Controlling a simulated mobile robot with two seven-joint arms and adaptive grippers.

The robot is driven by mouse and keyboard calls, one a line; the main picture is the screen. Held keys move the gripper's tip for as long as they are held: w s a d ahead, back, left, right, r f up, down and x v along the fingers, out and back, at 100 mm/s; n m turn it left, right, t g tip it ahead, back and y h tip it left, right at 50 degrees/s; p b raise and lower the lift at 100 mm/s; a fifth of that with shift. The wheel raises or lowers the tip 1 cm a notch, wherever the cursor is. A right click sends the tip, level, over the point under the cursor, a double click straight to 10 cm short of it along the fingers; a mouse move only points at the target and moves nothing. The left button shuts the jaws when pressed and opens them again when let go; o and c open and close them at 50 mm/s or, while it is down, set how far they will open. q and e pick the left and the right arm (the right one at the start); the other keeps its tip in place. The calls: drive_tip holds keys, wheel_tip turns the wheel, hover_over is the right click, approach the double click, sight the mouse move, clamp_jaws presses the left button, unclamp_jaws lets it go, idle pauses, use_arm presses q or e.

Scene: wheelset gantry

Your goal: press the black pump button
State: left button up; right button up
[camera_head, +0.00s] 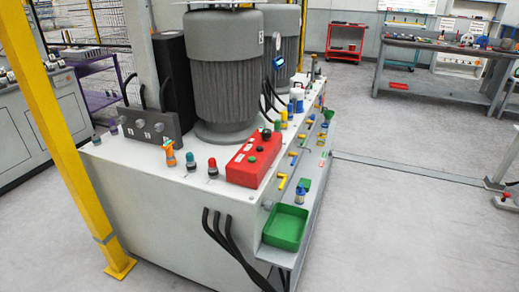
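A red control box (241,173) sits on the near right part of the white cabinet top (190,196). Several small round buttons stand on its upper face. A black button (266,133) is at the far end of the box, and darker, partly green buttons sit nearer. They are small, and I cannot tell whether any is pressed. Neither of my grippers is in view.
Grey ribbed motors (222,75) stand behind the box. Indicator posts and valves line the cabinet. A yellow post (60,130) stands at left. Floor (400,220) at right is mostly clear.

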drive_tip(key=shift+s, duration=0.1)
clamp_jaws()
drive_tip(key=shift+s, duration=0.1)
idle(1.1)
